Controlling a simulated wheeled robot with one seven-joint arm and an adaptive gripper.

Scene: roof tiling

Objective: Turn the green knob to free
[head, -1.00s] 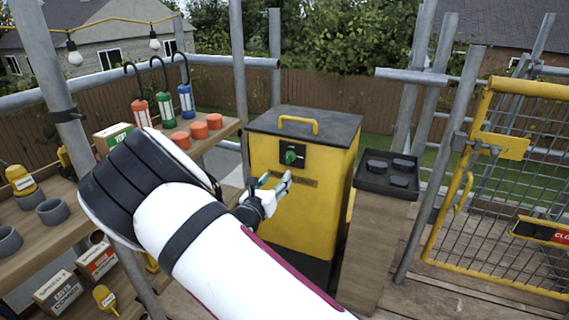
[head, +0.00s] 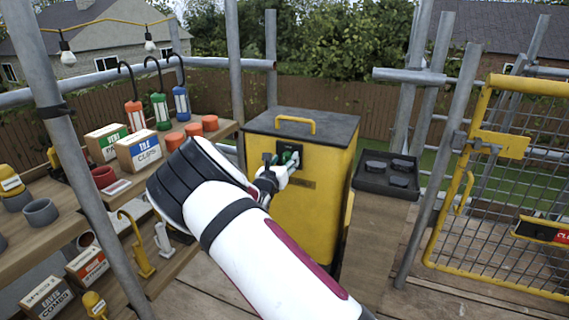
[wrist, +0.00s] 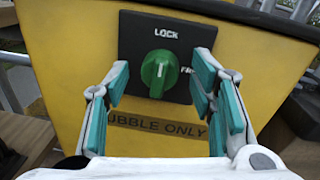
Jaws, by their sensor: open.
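The green knob (wrist: 160,73) sits on a black plate (wrist: 140,38) on the front of the yellow bin (head: 312,200). In the wrist view its raised grip stands about upright, below the word LOCK. The word at its right is partly hidden by a finger and starts with F. My gripper (wrist: 162,88) is open, with one teal-padded finger on each side of the knob and a gap to both. In the head view my gripper (head: 279,168) is in front of the plate and covers part of the knob (head: 290,158).
A black tray (head: 372,187) with dark round pieces sits right of the bin. A yellow mesh gate (head: 500,200) stands at the far right. Shelves at left hold boxes (head: 138,150), orange pots and hooked lanterns (head: 158,106). Scaffold poles (head: 237,80) rise around.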

